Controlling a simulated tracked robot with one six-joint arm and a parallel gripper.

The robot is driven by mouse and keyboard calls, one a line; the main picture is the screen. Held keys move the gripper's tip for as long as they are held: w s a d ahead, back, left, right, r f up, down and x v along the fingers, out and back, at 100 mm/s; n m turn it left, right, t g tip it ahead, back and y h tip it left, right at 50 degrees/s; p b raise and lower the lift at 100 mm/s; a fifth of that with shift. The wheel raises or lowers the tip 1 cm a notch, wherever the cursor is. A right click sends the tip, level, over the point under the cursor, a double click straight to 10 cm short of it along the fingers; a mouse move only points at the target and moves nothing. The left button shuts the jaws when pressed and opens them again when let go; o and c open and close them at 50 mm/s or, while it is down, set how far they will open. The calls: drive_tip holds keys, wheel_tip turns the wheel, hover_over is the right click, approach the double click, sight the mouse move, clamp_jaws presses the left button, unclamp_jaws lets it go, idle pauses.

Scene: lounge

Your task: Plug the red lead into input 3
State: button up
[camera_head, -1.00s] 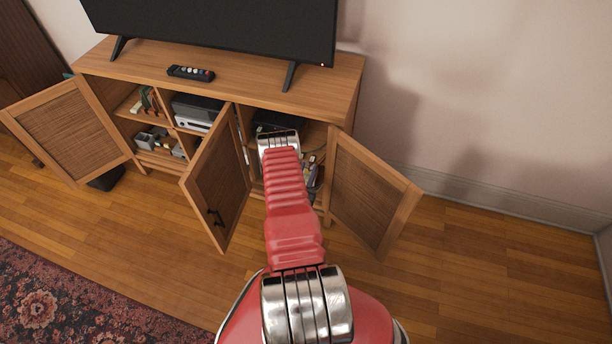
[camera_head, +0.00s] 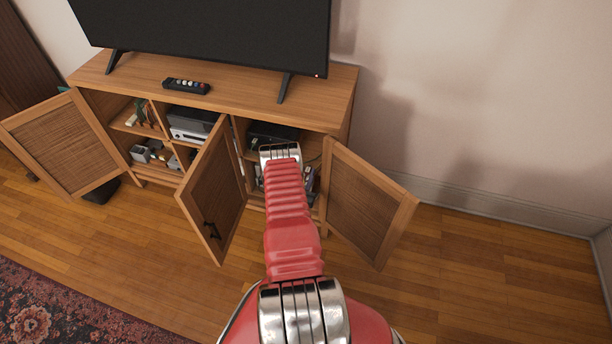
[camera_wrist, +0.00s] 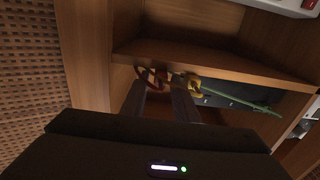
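In the wrist view, my gripper (camera_wrist: 160,88) shows two dark fingers, apart with a gap between them. A thin red loop, seemingly the red lead (camera_wrist: 150,74), lies at or just beyond the fingertips; I cannot tell if it touches them. Beside it on the right is a yellow plug or lead end (camera_wrist: 190,84), and a green lead (camera_wrist: 245,101) runs right across a dark box (camera_wrist: 225,92). Input 3 and its label cannot be made out. In the head view my arm reaches into the cabinet's right compartment, hiding the gripper.
The wooden cabinet (camera_head: 230,95) has open doors: left (camera_head: 62,145), middle (camera_head: 215,190) and right (camera_head: 365,200), with my arm between the last two. A television (camera_head: 210,35) and a remote (camera_head: 186,86) are on top. The floor at right is clear.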

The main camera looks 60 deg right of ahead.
clamp_jaws()
drive_tip(key=shift+s+a+r, duration=0.1)
drive_tip(key=shift+a+r, duration=0.05)
drive_tip(key=shift+a, duration=0.45)
drive_tip(key=shift+s+a+r, duration=0.1)
drive_tip(key=shift+a, duration=0.45)
drive_tip(key=shift+a+r, duration=0.1)
drive_tip(key=shift+a, duration=0.2)
drive_tip(key=shift+a, duration=0.35)
drive_tip(key=shift+s+a+r, duration=0.15)
drive_tip(key=shift+a+r, duration=0.05)
drive_tip(key=shift+a, duration=0.45)
drive_tip(key=shift+r, duration=0.1)
